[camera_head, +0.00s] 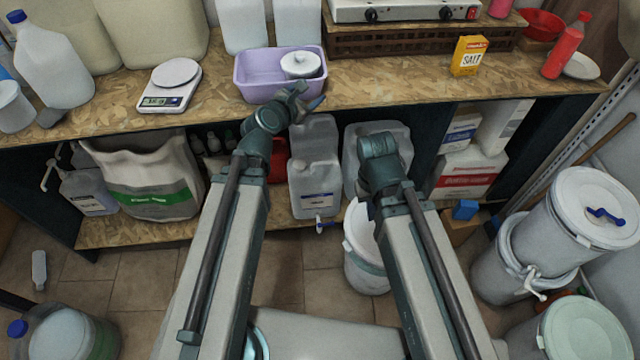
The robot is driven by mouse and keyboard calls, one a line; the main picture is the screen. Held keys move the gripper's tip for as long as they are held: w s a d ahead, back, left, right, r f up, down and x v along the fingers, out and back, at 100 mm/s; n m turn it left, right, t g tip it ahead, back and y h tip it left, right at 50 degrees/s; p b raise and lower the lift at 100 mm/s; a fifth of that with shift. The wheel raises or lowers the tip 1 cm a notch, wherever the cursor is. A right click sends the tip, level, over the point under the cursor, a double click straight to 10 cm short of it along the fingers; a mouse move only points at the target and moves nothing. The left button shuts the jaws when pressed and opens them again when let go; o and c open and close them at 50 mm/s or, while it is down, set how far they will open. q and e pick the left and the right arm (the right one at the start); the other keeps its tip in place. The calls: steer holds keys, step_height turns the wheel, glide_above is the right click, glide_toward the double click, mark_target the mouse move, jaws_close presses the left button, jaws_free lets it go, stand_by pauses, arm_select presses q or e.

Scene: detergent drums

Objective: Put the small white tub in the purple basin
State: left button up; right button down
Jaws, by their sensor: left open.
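The purple basin (252,90) stands on the wooden worktop near its front edge.
A kitchen scale (171,83) stands left of the basin, and large white jugs (242,25) behind it. A yellow salt box (469,55) and a red bottle (568,46) are at the right.

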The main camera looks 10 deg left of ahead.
arm_select(q)
steer(key=s+d+f+m+g+h, duration=0.1)
steer(key=s+d+f+m+g, duration=0.4)
steer(key=d+f+m, duration=0.4)
steer(key=s+a+f+m+g+y, duration=0.1)
steer(key=s+f+m+g+y, duration=0.2)
steer(key=s+m, duration=0.6)
steer(key=s+f+m+g+y, duration=0.3)
steer(key=s+m+g, duration=0.3)
steer(key=s+m, duration=0.3)
steer(key=m, duration=0.4)
steer(key=shift+s+a+m+y, duration=0.2)
steer(key=shift+a+m+y, duration=0.1)
steer(key=shift+a, duration=0.1)
